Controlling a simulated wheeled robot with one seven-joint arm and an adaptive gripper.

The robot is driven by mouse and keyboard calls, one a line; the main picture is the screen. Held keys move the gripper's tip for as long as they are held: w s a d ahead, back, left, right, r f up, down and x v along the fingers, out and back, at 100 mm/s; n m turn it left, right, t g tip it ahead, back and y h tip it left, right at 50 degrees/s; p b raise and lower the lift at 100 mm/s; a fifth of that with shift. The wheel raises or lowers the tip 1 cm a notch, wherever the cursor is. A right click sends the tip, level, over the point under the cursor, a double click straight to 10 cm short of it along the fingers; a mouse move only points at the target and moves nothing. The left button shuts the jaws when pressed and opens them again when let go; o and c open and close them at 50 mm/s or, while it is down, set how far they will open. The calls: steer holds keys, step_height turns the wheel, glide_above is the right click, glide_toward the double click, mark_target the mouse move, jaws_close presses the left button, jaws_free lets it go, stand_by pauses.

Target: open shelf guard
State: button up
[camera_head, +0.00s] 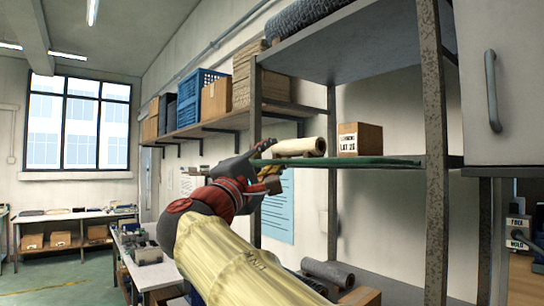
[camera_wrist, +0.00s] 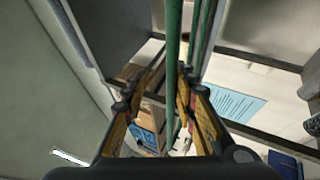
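The shelf guard appears as a thin green bar (camera_head: 350,162) along the front of the middle shelf in the head view. A roll and a carton sit just behind it. My gripper (camera_head: 270,174) is at the guard's left end, beside the left shelf post. In the wrist view, a green bar (camera_wrist: 173,50) runs between the two yellow fingers of my gripper (camera_wrist: 158,78). The fingers stand apart, with a gap on the left of the bar. The right finger is close to the bar; I cannot tell if it touches. More green shows to the right.
A cream roll (camera_head: 299,147) and a labelled carton (camera_head: 360,140) stand on the middle shelf. Speckled posts (camera_head: 435,150) frame the rack. A grey cabinet (camera_head: 500,90) is at right. A wall shelf (camera_head: 205,127) with crates and boxes is behind my gripper.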

steer(key=v, duration=1.2)
steer(key=shift+c, duration=0.3)
